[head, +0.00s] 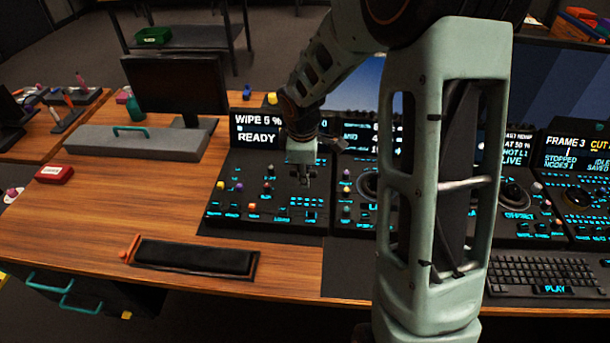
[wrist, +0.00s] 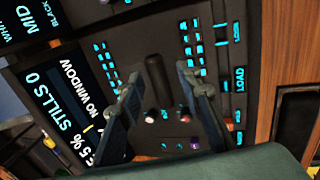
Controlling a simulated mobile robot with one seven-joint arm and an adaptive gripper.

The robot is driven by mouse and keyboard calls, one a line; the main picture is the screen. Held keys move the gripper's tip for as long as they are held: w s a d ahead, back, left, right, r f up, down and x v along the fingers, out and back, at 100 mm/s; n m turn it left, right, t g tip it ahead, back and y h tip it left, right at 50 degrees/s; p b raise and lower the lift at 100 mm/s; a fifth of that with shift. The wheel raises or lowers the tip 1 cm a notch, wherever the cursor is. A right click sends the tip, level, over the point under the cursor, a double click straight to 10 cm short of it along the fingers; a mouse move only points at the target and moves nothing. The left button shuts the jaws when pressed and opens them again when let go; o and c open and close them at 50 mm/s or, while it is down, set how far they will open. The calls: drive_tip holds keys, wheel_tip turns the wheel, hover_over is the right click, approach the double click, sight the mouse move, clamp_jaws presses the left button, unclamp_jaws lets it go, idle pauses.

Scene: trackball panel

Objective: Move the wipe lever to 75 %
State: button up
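The wipe panel (head: 262,222) stands at the left end of the console. Its screen (head: 257,129) reads WIPE with a low number, about 5 %, and READY. In the wrist view a dark upright handle (wrist: 154,72), which looks like the wipe lever, rises from the panel. My gripper (head: 305,181) is low over the panel in the head view and hides most of the lever there. In the wrist view my gripper (wrist: 159,76) is open. Its two fingers stand on either side of the handle, with a visible gap; I see no clear contact.
Coloured knobs (wrist: 152,115) and lit buttons (wrist: 192,48) lie close around the handle. More control panels and screens are to the right. A black padded rest (head: 196,257) lies on the wooden desk in front, and a red box (head: 54,174) at left.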

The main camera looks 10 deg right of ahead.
drive_tip(key=shift+x, duration=0.75)
drive_tip(key=shift+c, duration=0.5)
